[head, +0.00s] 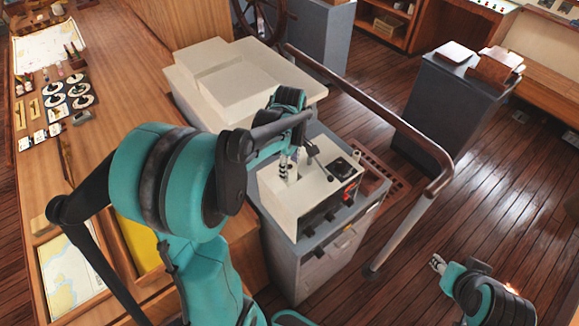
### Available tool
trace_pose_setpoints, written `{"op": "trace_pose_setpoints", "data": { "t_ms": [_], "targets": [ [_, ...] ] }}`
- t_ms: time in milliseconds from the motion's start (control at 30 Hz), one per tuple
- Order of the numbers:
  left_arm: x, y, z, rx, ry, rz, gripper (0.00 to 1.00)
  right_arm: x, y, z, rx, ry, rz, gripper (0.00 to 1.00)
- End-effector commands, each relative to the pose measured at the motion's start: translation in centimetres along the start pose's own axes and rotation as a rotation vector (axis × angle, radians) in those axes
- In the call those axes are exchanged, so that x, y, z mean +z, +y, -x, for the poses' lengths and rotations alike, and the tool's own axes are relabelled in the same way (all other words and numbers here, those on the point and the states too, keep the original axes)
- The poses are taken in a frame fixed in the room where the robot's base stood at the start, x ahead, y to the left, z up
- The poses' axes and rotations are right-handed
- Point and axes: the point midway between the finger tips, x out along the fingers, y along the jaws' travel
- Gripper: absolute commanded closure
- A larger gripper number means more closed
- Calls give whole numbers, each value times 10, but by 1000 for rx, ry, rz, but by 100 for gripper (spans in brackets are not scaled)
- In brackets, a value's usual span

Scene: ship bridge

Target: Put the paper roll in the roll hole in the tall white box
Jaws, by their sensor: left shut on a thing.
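The tall white box (282,208) stands on a grey cabinet in the middle of the view, with a dark front panel and a dark square on its top. My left gripper (290,172) is over the left part of the box top, fingers pointing down, shut on a small white thing that looks like the paper roll. The fingers and arm hide most of the roll. The roll hole cannot be made out, and I cannot tell whether the roll is in it or above it. My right gripper (437,264) is low at the right, over the floor, away from the box.
A curved wooden handrail (400,140) runs close along the right of the box. A larger cream console (240,85) stands behind it. A long wooden chart table (105,60) with instruments is at the left. The plank floor (500,200) at the right is clear.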

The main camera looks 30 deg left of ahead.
Motion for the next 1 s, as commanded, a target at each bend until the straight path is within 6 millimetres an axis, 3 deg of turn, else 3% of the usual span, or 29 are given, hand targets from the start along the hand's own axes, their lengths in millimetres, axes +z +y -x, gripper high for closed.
{"op": "trace_pose_setpoints", "data": {
  "t_ms": [233,267,300,333,733,1000],
  "targets": [
    [0,0,-4,0,0,0,96,2,0,-3,0,0,0,61],
    [0,0,-3,0,0,0,54,2,0,-2,0,0,0,61],
    [0,0,-3,0,0,0,43,2,0,-2,0,0,0,61],
    [0,0,-2,0,0,0,41,2,0,-2,0,0,0,61],
    [0,0,6,0,0,0,41,-1,0,1,0,0,0,61],
    [0,0,60,0,0,0,41,-3,0,4,0,0,0,61]
  ]
}}
